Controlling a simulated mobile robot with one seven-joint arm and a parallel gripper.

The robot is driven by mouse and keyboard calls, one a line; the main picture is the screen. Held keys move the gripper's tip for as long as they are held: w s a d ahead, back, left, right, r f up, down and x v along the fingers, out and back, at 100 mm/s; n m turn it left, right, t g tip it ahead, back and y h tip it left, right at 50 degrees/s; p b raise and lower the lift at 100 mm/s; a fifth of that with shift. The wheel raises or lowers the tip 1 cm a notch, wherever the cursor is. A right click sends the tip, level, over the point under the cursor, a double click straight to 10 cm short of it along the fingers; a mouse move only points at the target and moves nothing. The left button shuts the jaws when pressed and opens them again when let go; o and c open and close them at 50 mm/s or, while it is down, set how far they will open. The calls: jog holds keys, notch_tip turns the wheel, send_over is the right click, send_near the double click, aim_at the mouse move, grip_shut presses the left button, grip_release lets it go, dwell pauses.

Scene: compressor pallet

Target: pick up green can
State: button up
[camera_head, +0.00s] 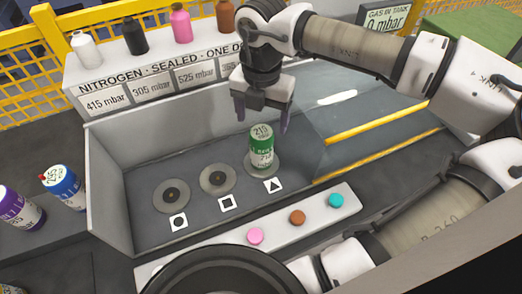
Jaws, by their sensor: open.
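The green can (261,147) stands upright on the rightmost of three round discs in the grey bay, by the triangle label. Its lid reads 219 or a similar number. My gripper (262,118) is open and empty, pointing down, with its two fingers spread above and slightly behind the can in the picture. I cannot tell the exact height gap between the fingertips and the can.
Two empty discs (171,196) lie left of the can. A strip with pink, brown and teal buttons (297,217) runs in front. Blue (63,184) and purple (17,207) cans stand at left. A shelf (150,67) holds several bottles behind.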

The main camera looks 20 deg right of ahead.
aim_at(261, 141)
jog(key=f+b, duration=0.1)
jog(key=f, duration=0.3)
jog(key=f+b, duration=0.1)
jog(key=f, duration=0.3)
jog(key=shift+w+f, duration=0.2)
jog(key=shift+f, duration=0.15)
jog(key=shift+c, duration=0.4)
jog(key=shift+r, duration=0.1)
jog(key=c, duration=1.2)
